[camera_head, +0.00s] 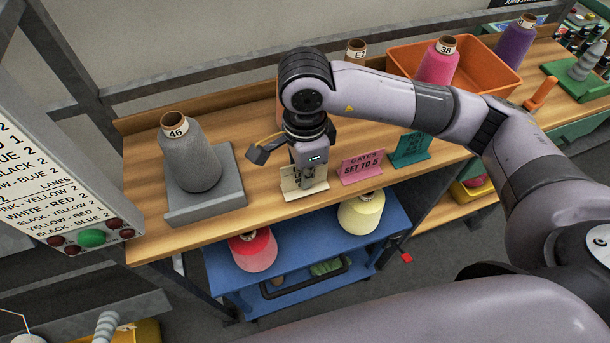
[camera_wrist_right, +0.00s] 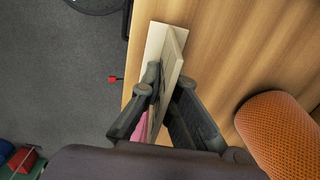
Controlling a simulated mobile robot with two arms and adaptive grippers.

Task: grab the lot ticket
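The lot ticket, a cream card on a small stand (camera_head: 291,183), is at the front edge of the wooden shelf in the head view, largely hidden by my right gripper. In the right wrist view the cream card (camera_wrist_right: 174,55) stands upright on its pale base, between the two fingers. My right gripper (camera_head: 306,182) points down over it. Its fingertips (camera_wrist_right: 169,80) are drawn in against both faces of the card. The card appears to rest on the shelf. My left gripper is not in view.
A pink "GATES SET TO 5" sign (camera_head: 361,168) and a teal sign (camera_head: 410,149) stand just right. A grey cone (camera_head: 188,155) sits on a grey stand (camera_head: 230,190) to the left. An orange bin (camera_head: 400,55) is behind. A blue cart (camera_head: 300,250) is below.

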